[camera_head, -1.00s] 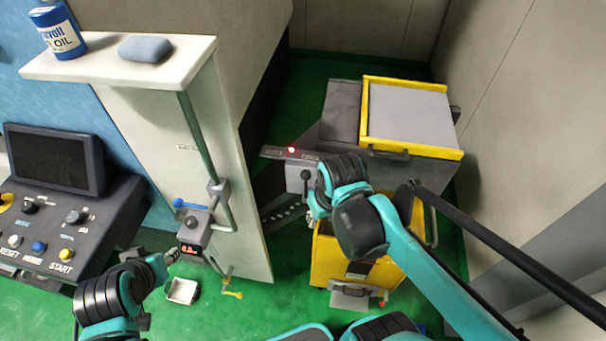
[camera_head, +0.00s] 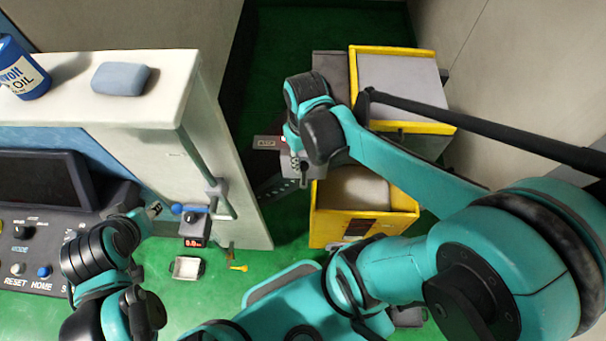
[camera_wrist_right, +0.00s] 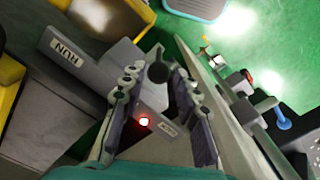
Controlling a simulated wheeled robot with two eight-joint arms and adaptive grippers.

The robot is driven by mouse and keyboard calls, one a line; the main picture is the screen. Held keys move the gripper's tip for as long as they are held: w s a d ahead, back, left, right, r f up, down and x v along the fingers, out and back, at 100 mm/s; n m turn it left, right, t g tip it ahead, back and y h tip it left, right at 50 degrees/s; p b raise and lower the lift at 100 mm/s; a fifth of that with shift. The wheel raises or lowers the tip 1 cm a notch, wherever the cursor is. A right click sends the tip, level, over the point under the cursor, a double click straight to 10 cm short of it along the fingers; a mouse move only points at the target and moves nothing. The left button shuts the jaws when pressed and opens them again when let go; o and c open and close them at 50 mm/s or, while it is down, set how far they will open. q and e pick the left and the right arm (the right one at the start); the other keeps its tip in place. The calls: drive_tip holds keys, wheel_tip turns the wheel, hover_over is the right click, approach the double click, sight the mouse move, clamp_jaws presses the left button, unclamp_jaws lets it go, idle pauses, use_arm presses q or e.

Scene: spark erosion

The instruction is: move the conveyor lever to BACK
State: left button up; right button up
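The conveyor lever (camera_head: 303,174) is a dark lever on a grey box beside the yellow bin. In the right wrist view its round black knob (camera_wrist_right: 157,73) lies between the fingers of my right gripper (camera_wrist_right: 158,84). Those fingers are apart, with visible gaps beside the knob. A plate beside the lever carries a RUN label (camera_wrist_right: 67,49), a lit red lamp (camera_wrist_right: 143,121) and a second label (camera_wrist_right: 168,129) too small to read surely. In the head view my right forearm hides most of that gripper. My left gripper (camera_head: 154,209) is beside the blue-knobbed handle; its fingers are unclear.
A yellow bin (camera_head: 402,215) and a yellow-framed grey top (camera_head: 402,78) stand around the lever. A white machine wall (camera_head: 235,190) rises to its left. A control panel (camera_head: 30,240) is at far left. A small tray (camera_head: 187,268) lies on the green floor.

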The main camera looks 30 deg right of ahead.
sight(303, 163)
drive_tip(key=f+b, duration=0.1)
drive_tip(key=w+f+b, duration=0.1)
drive_tip(key=f, duration=0.1)
drive_tip(key=shift+f, duration=0.25)
wheel_tip(303, 163, down, 7)
drive_tip(key=b, duration=0.6)
drive_tip(key=shift+f, duration=0.1)
use_arm(q)
wheel_tip(303, 163, down, 9)
drive_tip(key=shift+w, duration=0.4)
use_arm(e)
drive_tip(key=shift+s, duration=0.1)
use_arm(q)
drive_tip(key=shift+f, duration=0.1)
use_arm(e)
clamp_jaws()
